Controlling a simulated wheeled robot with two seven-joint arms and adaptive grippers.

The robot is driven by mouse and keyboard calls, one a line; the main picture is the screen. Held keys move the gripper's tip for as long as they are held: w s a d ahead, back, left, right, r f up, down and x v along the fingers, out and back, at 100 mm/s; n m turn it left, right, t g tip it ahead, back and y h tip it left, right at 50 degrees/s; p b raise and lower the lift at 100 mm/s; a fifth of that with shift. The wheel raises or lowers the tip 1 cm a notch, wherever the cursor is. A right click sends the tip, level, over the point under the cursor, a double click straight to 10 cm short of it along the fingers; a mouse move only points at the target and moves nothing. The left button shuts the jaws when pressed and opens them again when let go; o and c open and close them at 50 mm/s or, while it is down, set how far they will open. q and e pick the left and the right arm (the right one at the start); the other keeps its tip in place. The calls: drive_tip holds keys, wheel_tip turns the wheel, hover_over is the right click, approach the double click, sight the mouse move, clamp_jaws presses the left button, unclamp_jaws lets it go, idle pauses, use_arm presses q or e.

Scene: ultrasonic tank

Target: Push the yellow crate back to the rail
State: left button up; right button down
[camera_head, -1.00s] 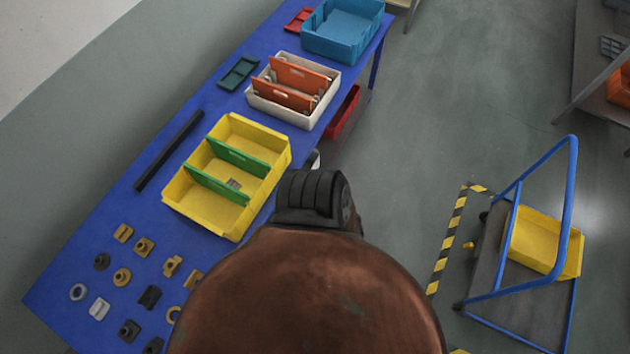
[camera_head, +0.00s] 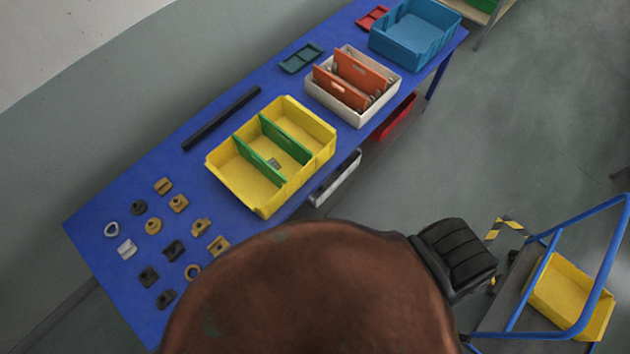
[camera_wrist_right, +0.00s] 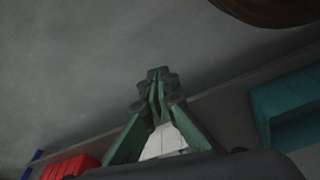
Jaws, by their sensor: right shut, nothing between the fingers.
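The yellow crate (camera_head: 226,174) with two green dividers (camera_head: 286,140) stands upright on the blue table (camera_head: 105,215). A small grey item lies inside it. The black rail (camera_head: 222,119) lies along the table behind the crate. A strip of bare blue table separates them, and the crate's back edge runs roughly parallel to the rail. My right gripper (camera_wrist_right: 157,82) shows in the right wrist view, shut and empty, over a plain grey surface. The crate does not show there. Neither gripper is visible in the head view, where my own brown body covers the bottom middle.
A white bin (camera_head: 348,109) with orange dividers and a blue bin (camera_head: 409,44) stand farther along the table. Loose parts (camera_head: 179,204) lie at the near end. A trolley (camera_head: 513,322) with another yellow crate (camera_head: 568,300) stands at right. A teal box (camera_wrist_right: 285,110) is in the wrist view.

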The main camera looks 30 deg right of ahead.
drive_tip(key=w+a+r, duration=0.1)
drive_tip(key=w+r, duration=0.6)
drive_tip(key=w, duration=0.3)
drive_tip(key=n+y+p, duration=0.2)
drive_tip(key=p, duration=0.2)
approach(307, 187)
drive_tip(key=s+a+f, duration=0.2)
drive_tip(key=s, duration=0.1)
wheel_tip(307, 187, up, 6)
drive_tip(key=d+n+g+h+p, duration=0.1)
drive_tip(key=d+g+h, duration=0.1)
drive_tip(key=f, duration=0.6)
drive_tip(key=w+f, duration=0.1)
drive_tip(key=f, duration=0.2)
drive_tip(key=shift+a+f+b, duration=0.2)
drive_tip(key=shift+f+b, duration=0.1)
drive_tip(key=w, duration=0.1)
drive_tip(key=w+a, duration=0.1)
drive_tip(key=w, duration=0.1)
drive_tip(key=shift+f, duration=0.15)
drive_tip(key=shift+w+a, duration=0.2)
drive_tip(key=shift+w, duration=0.15)
